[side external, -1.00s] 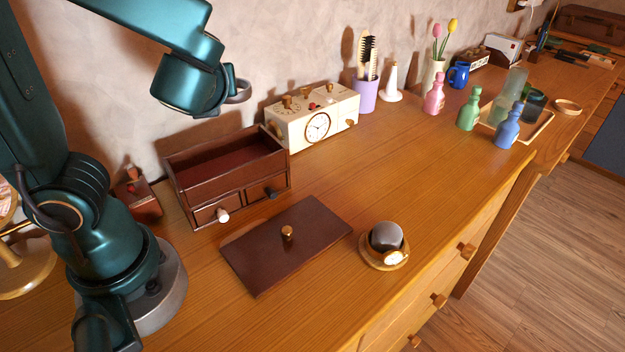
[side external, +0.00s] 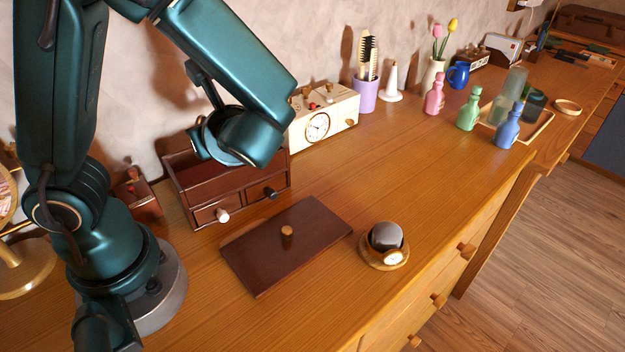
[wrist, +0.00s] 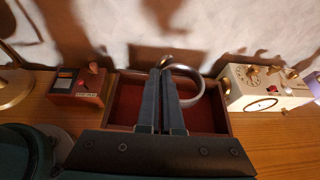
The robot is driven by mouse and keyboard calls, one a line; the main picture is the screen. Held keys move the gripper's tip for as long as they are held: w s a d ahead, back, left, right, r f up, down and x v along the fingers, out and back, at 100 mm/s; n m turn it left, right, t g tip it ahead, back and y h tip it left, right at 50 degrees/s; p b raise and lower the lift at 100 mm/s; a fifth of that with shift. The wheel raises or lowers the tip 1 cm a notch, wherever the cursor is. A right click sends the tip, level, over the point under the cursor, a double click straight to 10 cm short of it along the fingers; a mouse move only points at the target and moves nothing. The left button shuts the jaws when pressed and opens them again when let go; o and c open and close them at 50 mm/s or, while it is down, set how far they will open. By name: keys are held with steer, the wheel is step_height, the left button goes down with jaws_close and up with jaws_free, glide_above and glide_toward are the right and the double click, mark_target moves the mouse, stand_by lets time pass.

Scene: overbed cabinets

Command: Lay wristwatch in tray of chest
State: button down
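The chest (side external: 232,202) is dark brown, with two small front drawers and an open, red-lined top tray (wrist: 128,102). My gripper (wrist: 164,70) is above this tray, fingers pointing toward the wall. Its fingers are closed together on a silvery-grey loop (wrist: 203,99), which hangs out to the right over the tray. No dial shows on the loop, so I cannot tell whether it is the wristwatch. My wrist hides the fingertips in the side view.
A dark brown lid panel (side external: 262,258) with a knob lies before the chest. A cream clock radio (side external: 325,118) stands close on the right. A small red-brown box (wrist: 78,87) stands on the left. The wall is close behind.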

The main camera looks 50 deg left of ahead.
steer(key=shift+f, duration=3.7)
steer(key=shift+s+f, duration=0.1)
steer(key=shift+f, duration=0.05)
